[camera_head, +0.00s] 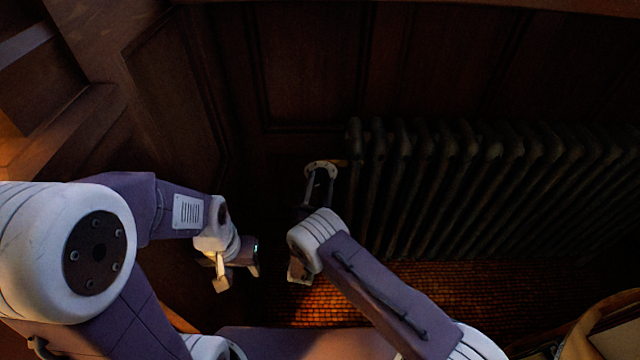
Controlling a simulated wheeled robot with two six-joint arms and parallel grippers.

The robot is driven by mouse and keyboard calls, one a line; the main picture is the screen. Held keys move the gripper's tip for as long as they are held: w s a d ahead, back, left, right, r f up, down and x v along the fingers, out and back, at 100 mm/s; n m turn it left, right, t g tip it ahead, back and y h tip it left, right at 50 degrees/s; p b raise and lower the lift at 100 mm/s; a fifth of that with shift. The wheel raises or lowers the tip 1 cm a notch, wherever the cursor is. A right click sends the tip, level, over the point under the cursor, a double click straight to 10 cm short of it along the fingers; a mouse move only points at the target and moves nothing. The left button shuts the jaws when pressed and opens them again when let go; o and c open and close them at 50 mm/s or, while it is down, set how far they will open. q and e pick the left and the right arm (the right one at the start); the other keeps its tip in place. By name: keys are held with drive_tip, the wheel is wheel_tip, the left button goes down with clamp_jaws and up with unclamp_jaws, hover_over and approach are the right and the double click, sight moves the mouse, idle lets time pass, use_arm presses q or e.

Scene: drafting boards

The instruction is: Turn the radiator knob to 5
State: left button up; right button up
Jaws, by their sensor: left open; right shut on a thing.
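The radiator knob (321,164) is a small pale round piece beside the near left end of the dark ribbed radiator (490,190). A small brass-coloured part shows just to its right. My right gripper (320,176) reaches up from below and is shut on the knob, with a finger on either side. The knob's numbers and pointer are too small and dark to read. My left gripper (238,273) is open and empty, lower and to the left of the knob, apart from everything.
Dark wood panelling (310,65) stands behind the radiator, and a panelled wall (170,100) runs along the left. The patterned reddish-brown floor (450,290) below the radiator is clear. A pale-topped piece with a wooden edge (615,335) is at the lower right.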

drive_tip(key=shift+f, duration=0.1)
idle(0.3)
drive_tip(key=o, duration=1.4)
drive_tip(key=p+v, duration=0.1)
drive_tip(key=v, duration=0.8)
